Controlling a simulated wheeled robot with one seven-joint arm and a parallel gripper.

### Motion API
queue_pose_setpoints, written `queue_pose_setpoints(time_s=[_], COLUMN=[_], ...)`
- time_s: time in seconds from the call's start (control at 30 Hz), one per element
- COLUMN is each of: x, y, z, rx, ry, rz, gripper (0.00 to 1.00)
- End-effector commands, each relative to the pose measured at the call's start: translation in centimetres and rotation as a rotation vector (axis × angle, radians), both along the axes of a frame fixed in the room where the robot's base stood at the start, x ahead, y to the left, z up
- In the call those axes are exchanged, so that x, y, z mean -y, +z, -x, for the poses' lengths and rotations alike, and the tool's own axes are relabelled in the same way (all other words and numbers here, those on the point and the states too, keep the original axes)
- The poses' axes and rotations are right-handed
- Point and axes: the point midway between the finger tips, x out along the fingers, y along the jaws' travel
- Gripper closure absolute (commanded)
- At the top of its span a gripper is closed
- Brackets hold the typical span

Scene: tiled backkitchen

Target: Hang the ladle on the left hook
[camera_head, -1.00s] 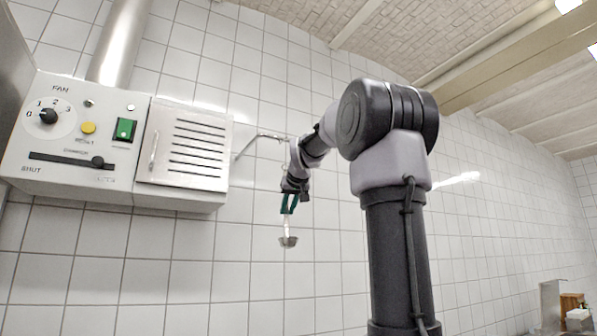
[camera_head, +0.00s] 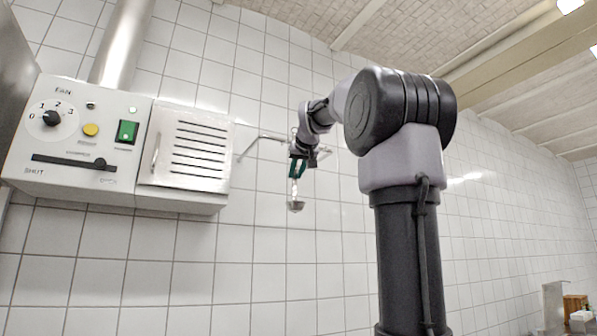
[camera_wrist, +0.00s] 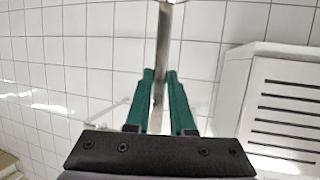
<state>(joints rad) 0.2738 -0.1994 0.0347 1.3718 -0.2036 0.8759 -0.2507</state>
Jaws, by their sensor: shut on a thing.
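My gripper (camera_head: 298,172), with green fingers, is shut on the metal ladle (camera_head: 295,206). The ladle hangs nearly upright below the fingers, bowl down, clear of any surface. I cannot make out the separate hooks, nor whether the ladle touches the rail.
A white control panel (camera_head: 75,178) with a knob and buttons is on the wall at left. A louvred metal box (camera_head: 187,150) adjoins it, left of the rail. The tiled wall below is bare. A few items, including a wooden block (camera_head: 574,303), stand at far lower right.

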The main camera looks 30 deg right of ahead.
Motion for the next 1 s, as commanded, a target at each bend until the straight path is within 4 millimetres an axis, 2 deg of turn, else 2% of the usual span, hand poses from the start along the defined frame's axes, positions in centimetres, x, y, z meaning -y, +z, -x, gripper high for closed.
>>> queue_pose_setpoints(time_s=[1.0], x=[-0.2], y=[-0.8], z=[-5.9], rx=[0.000], ry=[0.000], rz=[0.001], gripper=[1.00])
